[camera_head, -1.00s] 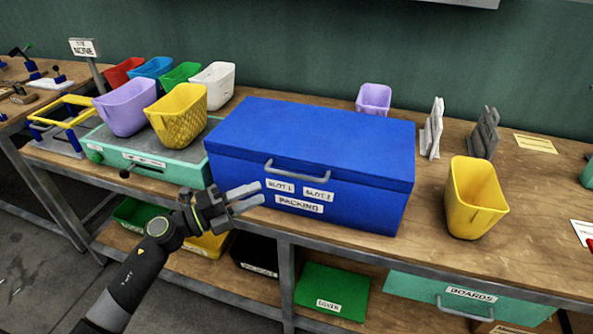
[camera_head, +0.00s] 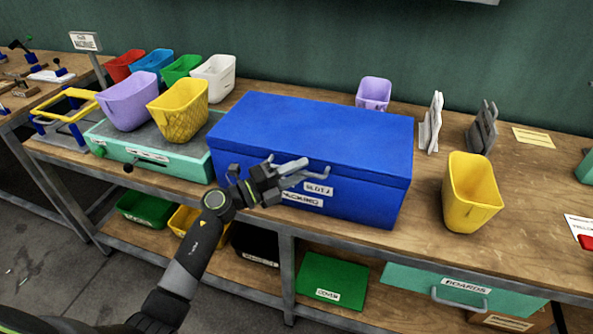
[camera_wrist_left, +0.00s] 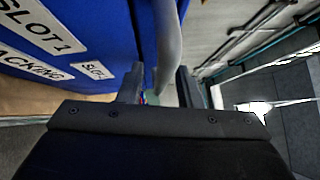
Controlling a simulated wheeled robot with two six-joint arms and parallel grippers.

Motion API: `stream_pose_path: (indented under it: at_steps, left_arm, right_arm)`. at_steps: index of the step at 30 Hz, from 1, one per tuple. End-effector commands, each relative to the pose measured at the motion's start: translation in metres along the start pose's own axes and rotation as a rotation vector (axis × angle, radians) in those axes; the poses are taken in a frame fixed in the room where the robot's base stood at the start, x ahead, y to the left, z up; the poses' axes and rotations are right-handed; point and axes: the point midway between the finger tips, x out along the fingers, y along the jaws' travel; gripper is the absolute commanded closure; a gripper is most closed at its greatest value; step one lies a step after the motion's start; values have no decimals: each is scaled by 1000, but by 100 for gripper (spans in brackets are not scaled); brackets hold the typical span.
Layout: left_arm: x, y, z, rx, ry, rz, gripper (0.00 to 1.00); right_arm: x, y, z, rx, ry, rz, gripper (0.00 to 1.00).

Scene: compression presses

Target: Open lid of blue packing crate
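The blue packing crate (camera_head: 320,130) stands on the workbench with its lid (camera_head: 315,125) shut. Its grey handle (camera_head: 322,175) is on the front, above white labels; the gripper hides the handle's left part. My left gripper (camera_head: 293,173) is in front of the crate at the handle. In the left wrist view the handle (camera_wrist_left: 168,45) runs down between the two open fingers (camera_wrist_left: 158,85), with a gap beside it, next to the blue crate front (camera_wrist_left: 95,30). My right gripper is not in view.
A yellow bin (camera_head: 468,195) stands right of the crate and a purple bin (camera_head: 374,93) behind it. Left is a green machine (camera_head: 135,160) bearing a purple and a yellow bin. More bins stand behind. Bare bench top (camera_head: 425,225) lies between crate and right yellow bin.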

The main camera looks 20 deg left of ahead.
Motion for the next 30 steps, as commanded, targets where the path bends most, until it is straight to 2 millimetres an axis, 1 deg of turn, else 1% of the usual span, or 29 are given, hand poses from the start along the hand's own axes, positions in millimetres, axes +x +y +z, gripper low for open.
stream_pose_path:
  at_steps: [1, 7, 16, 20, 23, 26, 30]
  left_arm:
    - [0, 0, 0, 0, 0, 0, 74]
    - [0, 0, 0, 0, 0, 0, 100]
    - [0, 0, 0, 0, 0, 1, 100]
    - [0, -4, 1, -3, 0, 5, 100]
    - [2, -10, 2, -13, 0, 13, 100]
    - [4, -19, 4, -27, 0, 28, 100]
    - [8, -35, 9, -58, 0, 59, 100]
  right_arm:
    - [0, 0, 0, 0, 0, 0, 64]
    - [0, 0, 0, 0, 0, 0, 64]
    - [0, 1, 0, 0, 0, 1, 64]
    - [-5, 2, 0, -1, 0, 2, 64]
    - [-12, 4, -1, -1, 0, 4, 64]
    - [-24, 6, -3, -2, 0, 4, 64]
    - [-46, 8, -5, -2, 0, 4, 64]
